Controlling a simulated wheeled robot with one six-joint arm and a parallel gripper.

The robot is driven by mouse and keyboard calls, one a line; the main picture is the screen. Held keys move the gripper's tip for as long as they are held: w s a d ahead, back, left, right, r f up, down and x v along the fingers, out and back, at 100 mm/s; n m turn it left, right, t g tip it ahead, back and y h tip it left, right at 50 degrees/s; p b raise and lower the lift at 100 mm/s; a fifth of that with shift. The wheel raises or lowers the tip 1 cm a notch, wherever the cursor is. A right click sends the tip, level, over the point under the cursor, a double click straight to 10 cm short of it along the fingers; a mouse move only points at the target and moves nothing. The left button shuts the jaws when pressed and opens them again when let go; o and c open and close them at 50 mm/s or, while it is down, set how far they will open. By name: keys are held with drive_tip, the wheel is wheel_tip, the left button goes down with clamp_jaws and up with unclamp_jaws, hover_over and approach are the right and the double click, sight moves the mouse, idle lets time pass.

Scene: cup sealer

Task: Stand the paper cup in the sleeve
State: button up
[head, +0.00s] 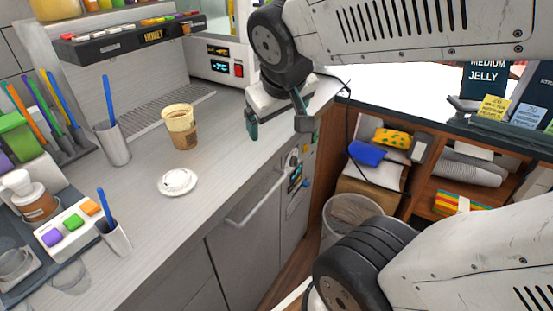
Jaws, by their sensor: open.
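The cream paper cup (179,116) stands upright on the counter, left of my gripper, with its open rim facing up. A brown band that looks like the sleeve (184,139) is around its lower part; how deep the cup sits in it I cannot tell. My gripper (278,127) is open and empty, its fingers spread. It is to the right of the cup, clear of it, near the counter's right edge.
A white lid (177,181) lies on the counter in front of the cup. A metal holder (113,143) with a blue stick stands to the left. The sealer machine (222,62) is behind. A drip grille (160,112) runs along the back. The counter right of the lid is clear.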

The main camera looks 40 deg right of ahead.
drive_tip(key=s+a+f+n+g+y, duration=0.1)
drive_tip(key=s+a+f+g+y, duration=0.1)
drive_tip(key=s+a, duration=0.5)
drive_tip(key=s+g+y, duration=0.1)
drive_tip(key=s, duration=0.2)
drive_tip(key=shift+g, duration=0.3)
